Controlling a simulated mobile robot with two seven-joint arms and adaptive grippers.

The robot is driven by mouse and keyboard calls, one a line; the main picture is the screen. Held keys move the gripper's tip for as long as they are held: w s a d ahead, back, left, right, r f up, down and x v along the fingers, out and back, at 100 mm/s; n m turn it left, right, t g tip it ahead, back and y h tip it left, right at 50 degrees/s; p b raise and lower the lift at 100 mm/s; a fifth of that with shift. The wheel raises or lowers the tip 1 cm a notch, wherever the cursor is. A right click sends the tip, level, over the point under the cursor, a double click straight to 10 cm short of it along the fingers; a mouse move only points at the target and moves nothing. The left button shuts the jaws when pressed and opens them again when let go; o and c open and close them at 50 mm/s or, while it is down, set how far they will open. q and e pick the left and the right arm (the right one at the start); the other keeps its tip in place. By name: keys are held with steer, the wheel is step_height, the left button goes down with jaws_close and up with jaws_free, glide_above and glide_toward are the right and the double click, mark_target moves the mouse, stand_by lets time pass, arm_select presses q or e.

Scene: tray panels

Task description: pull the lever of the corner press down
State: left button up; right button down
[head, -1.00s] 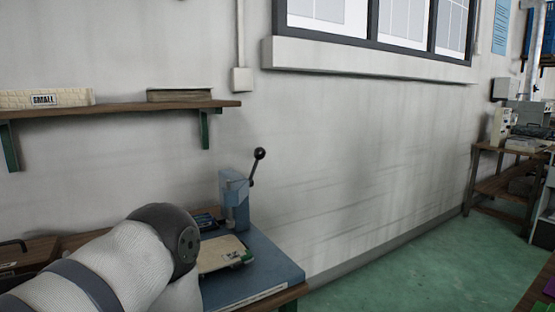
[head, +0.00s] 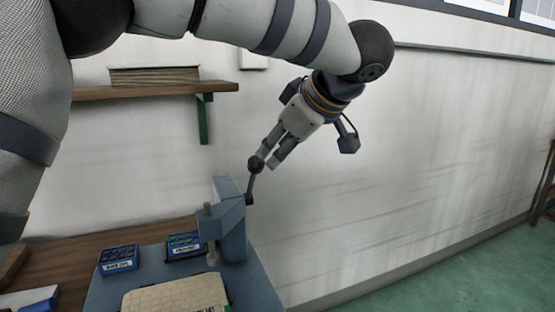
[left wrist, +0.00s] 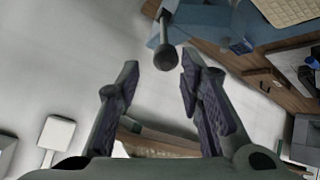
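The corner press (head: 230,225) is a blue-grey upright block on a blue board. Its lever (head: 251,185) is a dark rod that rises from the press's side and ends in a black ball knob (head: 256,163). In the left wrist view the knob (left wrist: 165,58) shows near the fingertips, toward the gap between them. My left gripper (head: 269,158) comes down from the upper right, with its fingertips close to the knob. Its fingers (left wrist: 160,78) are apart with nothing between them. I cannot tell whether a finger touches the knob. My right gripper is not in view.
Small blue boxes (head: 118,260) and (head: 185,245) stand left of the press, and a cream panel (head: 175,295) lies in front. A wall shelf (head: 150,90) hangs above left. The wall (head: 400,150) is close behind; the green floor at right is clear.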

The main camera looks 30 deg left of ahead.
mark_target(254, 172)
arm_select(q)
steer(key=shift+a+f, duration=0.95)
steer(key=shift+a, duration=0.25)
steer(key=x, duration=0.8)
steer(key=shift+w+f, duration=0.1)
steer(key=shift+w, duration=0.05)
steer(key=shift+a, duration=0.1)
jaws_close()
